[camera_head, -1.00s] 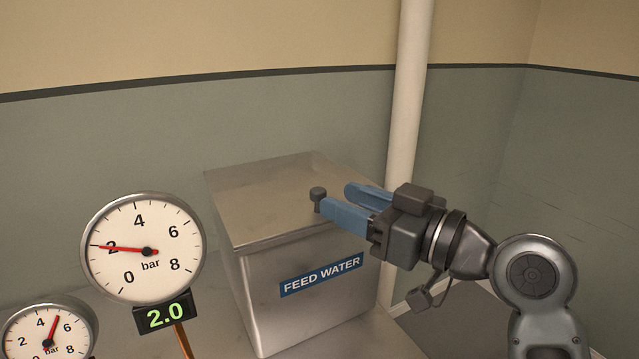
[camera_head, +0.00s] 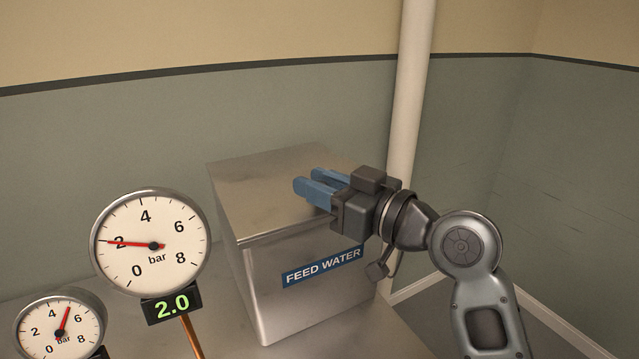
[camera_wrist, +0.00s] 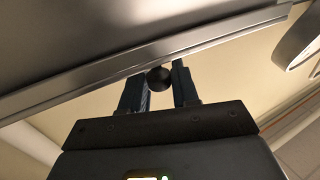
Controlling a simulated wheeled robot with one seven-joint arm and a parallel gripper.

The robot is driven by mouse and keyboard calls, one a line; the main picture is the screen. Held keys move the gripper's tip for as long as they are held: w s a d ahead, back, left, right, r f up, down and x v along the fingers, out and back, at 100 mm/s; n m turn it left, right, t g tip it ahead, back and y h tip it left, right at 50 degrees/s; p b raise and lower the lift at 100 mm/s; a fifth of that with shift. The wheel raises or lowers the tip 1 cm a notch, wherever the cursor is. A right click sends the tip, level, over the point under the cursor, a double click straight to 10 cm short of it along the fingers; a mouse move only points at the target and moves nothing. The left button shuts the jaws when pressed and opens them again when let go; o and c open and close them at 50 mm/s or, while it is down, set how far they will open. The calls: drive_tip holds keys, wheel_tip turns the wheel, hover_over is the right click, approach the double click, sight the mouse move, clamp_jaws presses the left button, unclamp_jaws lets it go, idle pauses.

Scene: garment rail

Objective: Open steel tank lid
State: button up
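The steel tank (camera_head: 300,255) has a flat lid (camera_head: 255,190) that lies closed on top. The lid's front edge also crosses the wrist view (camera_wrist: 100,92). My gripper (camera_head: 312,181) reaches over the front right of the lid, its two blue fingers side by side with a narrow gap. In the wrist view, the dark round knob (camera_wrist: 159,78) sits between the fingertips of my gripper (camera_wrist: 160,84), close to both. Whether both fingers press on it is unclear. In the head view the knob is hidden behind the fingers.
A large dial gauge (camera_head: 152,243) with a 2.0 display (camera_head: 171,304) stands left of the tank, and a smaller gauge (camera_head: 60,325) is at the lower left. A white vertical pipe (camera_head: 411,100) stands behind my gripper. The wall above the lid is clear.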

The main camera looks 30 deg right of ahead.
sight(309, 175)
clamp_jaws()
drive_tip(key=shift+w+b, duration=0.45)
drive_tip(key=shift+w, duration=1.4)
drive_tip(key=shift+o, duration=2.3)
unclamp_jaws()
drive_tip(key=shift+s+d, duration=0.1)
drive_tip(key=shift+s, duration=0.05)
